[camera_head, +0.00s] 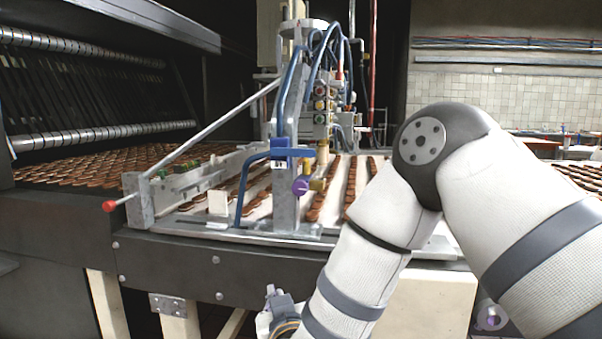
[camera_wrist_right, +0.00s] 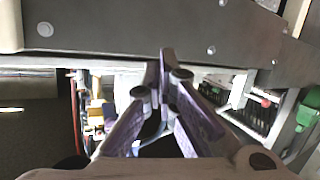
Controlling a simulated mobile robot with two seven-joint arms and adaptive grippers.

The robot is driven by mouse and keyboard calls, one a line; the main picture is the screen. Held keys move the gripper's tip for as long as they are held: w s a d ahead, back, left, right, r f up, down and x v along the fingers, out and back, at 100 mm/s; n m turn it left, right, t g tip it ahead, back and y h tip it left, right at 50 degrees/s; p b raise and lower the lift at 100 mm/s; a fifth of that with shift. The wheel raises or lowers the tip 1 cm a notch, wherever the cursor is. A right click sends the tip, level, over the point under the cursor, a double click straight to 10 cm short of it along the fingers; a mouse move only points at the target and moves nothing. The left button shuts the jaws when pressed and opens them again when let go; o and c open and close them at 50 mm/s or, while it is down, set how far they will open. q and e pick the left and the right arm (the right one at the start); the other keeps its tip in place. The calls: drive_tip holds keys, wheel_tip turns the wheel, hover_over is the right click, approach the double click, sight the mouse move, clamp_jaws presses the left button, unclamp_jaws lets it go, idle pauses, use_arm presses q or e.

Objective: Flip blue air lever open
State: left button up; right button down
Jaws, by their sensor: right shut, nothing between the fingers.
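The blue air lever (camera_head: 292,152) is on the upright metal post at the front of the machine, in the middle of the head view. A purple knob with a brass fitting (camera_head: 301,186) is just below it. My right gripper (camera_head: 272,291) is low in the head view, below and in front of the machine's dark front beam, well below the blue lever. In the right wrist view its fingers (camera_wrist_right: 166,56) are shut together with nothing between them. I cannot clearly make out the lever in the wrist view. My left gripper is not in view.
The dark front beam (camera_head: 217,264) runs across in front of the post. A rod with a red tip (camera_head: 109,206) sticks out at the left. Rows of brown biscuits (camera_head: 327,194) lie on the conveyor. Blue hoses hang around the post. My right arm covers the right side.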

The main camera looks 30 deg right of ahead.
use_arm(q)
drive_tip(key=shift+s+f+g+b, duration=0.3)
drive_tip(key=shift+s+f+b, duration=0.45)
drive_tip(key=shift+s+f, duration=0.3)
use_arm(e)
drive_tip(key=d+r+m+t+h, duration=0.2)
drive_tip(key=r+m+h, duration=0.4)
drive_tip(key=r, duration=2.2)
drive_tip(key=d+h, duration=0.1)
drive_tip(key=h, duration=0.3)
drive_tip(key=shift+w+d+m, duration=0.2)
drive_tip(key=shift+d+m, duration=0.1)
drive_tip(key=shift+m, duration=0.1)
wheel_tip(320, 180, up, 3)
hover_over(294, 152)
drive_tip(key=s, duration=0.4)
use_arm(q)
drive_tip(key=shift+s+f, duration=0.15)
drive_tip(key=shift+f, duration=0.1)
use_arm(e)
drive_tip(key=shift+w+d+f, duration=0.15)
drive_tip(key=shift+d+f, duration=0.05)
drive_tip(key=shift+f, duration=0.75)
drive_tip(key=shift+w+d+f, duration=0.1)
drive_tip(key=shift+d+f, duration=0.05)
drive_tip(key=shift+f, duration=0.8)
